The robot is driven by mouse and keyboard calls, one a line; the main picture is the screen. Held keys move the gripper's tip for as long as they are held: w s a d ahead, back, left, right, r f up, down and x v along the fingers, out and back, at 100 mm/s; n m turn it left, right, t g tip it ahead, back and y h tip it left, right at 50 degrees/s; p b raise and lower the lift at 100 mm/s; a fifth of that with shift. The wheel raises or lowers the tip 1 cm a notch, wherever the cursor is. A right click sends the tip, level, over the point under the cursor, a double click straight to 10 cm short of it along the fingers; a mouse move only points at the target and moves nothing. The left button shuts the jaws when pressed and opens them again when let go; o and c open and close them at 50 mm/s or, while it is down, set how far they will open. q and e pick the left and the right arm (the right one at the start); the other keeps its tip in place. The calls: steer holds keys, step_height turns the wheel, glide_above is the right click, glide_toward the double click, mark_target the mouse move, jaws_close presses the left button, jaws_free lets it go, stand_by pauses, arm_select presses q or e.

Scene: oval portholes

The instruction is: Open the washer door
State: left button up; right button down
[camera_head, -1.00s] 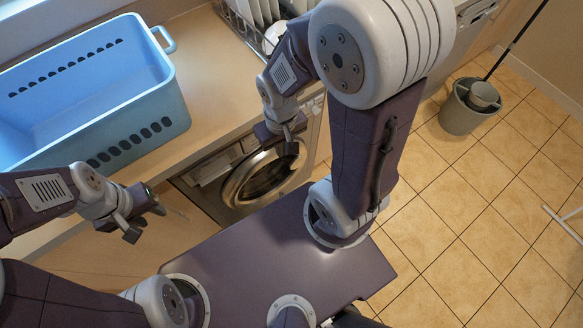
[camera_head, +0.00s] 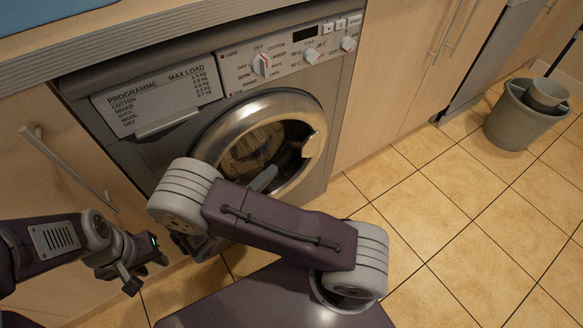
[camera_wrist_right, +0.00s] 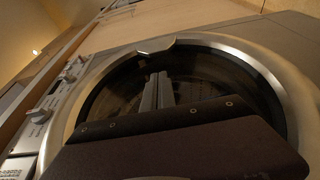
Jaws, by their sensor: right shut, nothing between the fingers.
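The washer (camera_head: 140,150) is silver, with a round chrome-rimmed door (camera_head: 215,130) that looks shut. A light handle notch (camera_head: 311,146) sits on the rim's right side. In the right wrist view the door rim (camera_wrist_right: 255,62) fills the middle, with the notch (camera_wrist_right: 157,47) at its top. My right gripper (camera_head: 266,179) is before the lower door glass, partly hidden by my arm. In the wrist view its fingers (camera_wrist_right: 157,92) are together and empty, below the notch and apart from it. My left gripper (camera_head: 146,272) is open and empty, left of and below the washer.
The control panel (camera_head: 290,60) with knobs is above the door. A wooden cabinet (camera_head: 50,190) with a bar handle (camera_head: 68,168) is left of the washer, and more cabinets (camera_head: 395,70) are right. A grey bucket (camera_head: 520,120) stands on the open tiled floor.

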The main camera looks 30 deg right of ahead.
steer(key=b+x, duration=0.4)
steer(key=x, duration=0.6)
steer(key=shift+s, duration=0.1)
